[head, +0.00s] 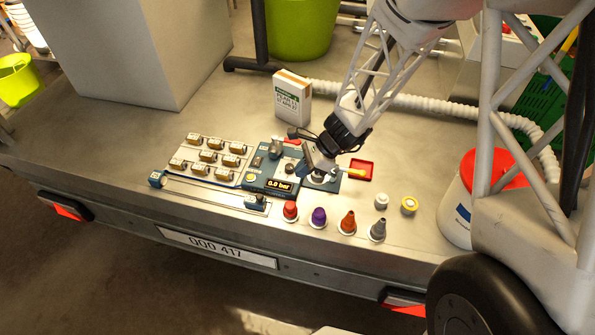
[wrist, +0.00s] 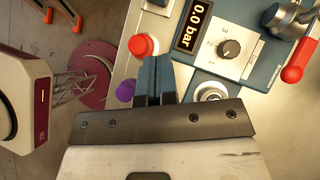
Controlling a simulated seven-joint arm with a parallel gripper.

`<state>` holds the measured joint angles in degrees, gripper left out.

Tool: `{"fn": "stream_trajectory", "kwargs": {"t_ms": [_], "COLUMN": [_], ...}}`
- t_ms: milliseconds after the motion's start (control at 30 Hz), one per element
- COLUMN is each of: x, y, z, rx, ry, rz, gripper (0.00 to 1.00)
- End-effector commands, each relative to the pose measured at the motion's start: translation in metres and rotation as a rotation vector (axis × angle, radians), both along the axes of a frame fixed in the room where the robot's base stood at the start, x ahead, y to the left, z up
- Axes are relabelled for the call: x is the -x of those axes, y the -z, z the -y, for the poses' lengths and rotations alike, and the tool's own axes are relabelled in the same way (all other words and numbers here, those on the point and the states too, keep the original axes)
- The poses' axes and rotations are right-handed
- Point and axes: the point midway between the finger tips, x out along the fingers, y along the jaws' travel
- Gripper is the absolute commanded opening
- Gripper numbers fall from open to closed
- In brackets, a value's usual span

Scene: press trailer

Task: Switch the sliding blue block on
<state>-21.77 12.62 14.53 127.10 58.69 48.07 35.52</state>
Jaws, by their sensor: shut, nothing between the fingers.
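A long flat rail (head: 205,192) runs along the front of the panel group in the head view. A small blue block (head: 155,179) sits at its left end and another blue block (head: 256,203) near its right end; I cannot tell which one slides. My gripper (head: 318,172) is above the right part of the blue panel (head: 262,172), right of both blocks. In the wrist view, the dark fingers of my gripper (wrist: 153,82) are together with nothing between them. They point toward the red cap and the panel edge.
A display (head: 278,185) reads 0.0 bar. A black knob (wrist: 229,48) and a red-handled valve (wrist: 293,73) are on the panel. Red (head: 290,210), purple (head: 318,216), orange (head: 347,222) and grey (head: 377,229) caps stand in front. A white box (head: 291,97) stands behind.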

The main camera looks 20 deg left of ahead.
Motion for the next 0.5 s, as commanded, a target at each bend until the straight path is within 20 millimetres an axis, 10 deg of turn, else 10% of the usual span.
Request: {"fn": "stream_trajectory", "kwargs": {"t_ms": [500], "x": [0.020], "y": [0.052], "z": [-0.038], "rx": [0.001], "ry": [-0.002], "rz": [-0.002], "gripper": [0.00]}}
